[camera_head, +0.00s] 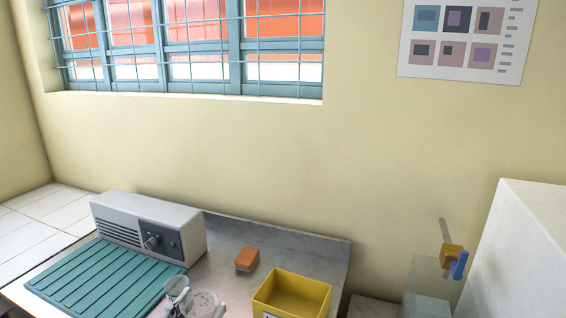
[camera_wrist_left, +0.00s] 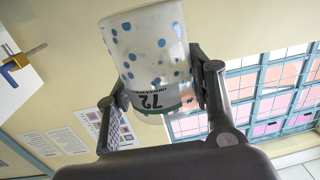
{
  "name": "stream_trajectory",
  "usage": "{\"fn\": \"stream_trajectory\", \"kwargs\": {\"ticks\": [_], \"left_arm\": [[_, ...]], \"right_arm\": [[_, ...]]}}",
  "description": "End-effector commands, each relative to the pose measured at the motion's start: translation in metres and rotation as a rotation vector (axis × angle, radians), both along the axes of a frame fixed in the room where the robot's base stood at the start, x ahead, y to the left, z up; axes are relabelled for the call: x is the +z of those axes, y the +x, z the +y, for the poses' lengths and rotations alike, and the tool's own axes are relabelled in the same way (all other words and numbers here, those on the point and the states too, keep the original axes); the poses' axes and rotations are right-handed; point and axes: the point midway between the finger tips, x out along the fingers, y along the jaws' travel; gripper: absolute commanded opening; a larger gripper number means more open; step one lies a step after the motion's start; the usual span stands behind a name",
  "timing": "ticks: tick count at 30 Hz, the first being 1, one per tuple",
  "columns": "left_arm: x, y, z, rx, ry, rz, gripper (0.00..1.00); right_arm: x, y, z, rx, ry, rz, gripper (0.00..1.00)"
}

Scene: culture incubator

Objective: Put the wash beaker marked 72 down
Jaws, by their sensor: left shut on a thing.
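The wash beaker marked 72 (camera_wrist_left: 148,45) is a clear vessel with blue dots and a white label reading 72. In the left wrist view it sits between the two fingers of my left gripper (camera_wrist_left: 160,80), which is shut on it. The label appears upside down in that view. The height of the beaker above the bench is hard to tell. My right gripper is not in view.
A teal ribbed mat (camera_head: 100,279) lies left, before a grey box with a knob (camera_head: 150,226). An orange sponge (camera_head: 247,259) lies behind a yellow bin (camera_head: 291,295). Bare bench shows around the sponge.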

Motion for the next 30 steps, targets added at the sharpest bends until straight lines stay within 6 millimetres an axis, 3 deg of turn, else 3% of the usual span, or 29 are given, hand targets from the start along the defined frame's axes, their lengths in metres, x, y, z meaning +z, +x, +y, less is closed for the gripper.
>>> {"fn": "stream_trajectory", "kwargs": {"ticks": [6, 12, 17, 24, 30], "left_arm": [[-0.029, -0.021, 0.021, 0.182, -0.006, 0.006, 0.16], [-0.042, -0.032, 0.033, 0.267, -0.001, 0.001, 0.16], [-0.051, -0.044, 0.035, 0.281, 0.000, 0.004, 0.16], [-0.069, -0.087, 0.034, 0.277, -0.003, 0.007, 0.16], [-0.074, -0.111, 0.035, 0.281, 0.000, 0.001, 0.16]], "right_arm": [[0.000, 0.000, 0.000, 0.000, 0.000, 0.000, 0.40], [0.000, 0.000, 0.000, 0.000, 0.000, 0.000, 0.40], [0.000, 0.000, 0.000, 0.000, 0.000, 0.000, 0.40], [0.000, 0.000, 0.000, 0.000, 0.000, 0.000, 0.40], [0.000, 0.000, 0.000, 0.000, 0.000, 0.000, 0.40]]}}
